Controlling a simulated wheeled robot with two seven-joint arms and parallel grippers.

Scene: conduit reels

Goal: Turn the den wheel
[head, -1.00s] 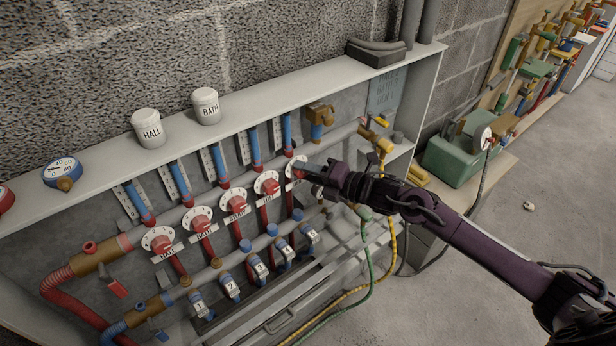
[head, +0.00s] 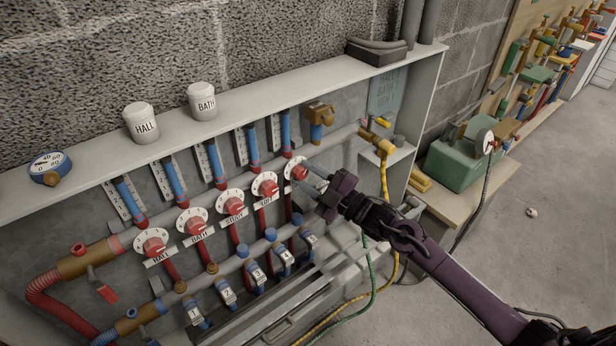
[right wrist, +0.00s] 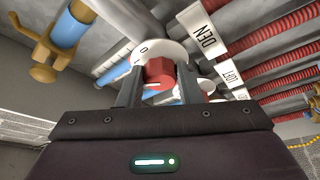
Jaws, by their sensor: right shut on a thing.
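The den wheel (head: 297,170) is a red knob with a white dial, the rightmost in the row of wheels on the manifold. In the right wrist view its red knob (right wrist: 159,72) sits between my two fingers, below a white dial plate marked 0, and the DEN label (right wrist: 208,40) is beside it. My right gripper (head: 308,172) reaches it from the right; in the right wrist view the gripper (right wrist: 160,85) is shut on the knob. Part of the dial is hidden by the fingers. My left gripper is not in view.
More red wheels, including the loft wheel (head: 265,186) and study wheel (head: 232,204), stand close to the left. Numbered blue valves (head: 308,240) sit below. White HALL and BATH pots (head: 202,103) stand on the shelf (head: 90,198). A yellow hose (head: 384,185) hangs to the right.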

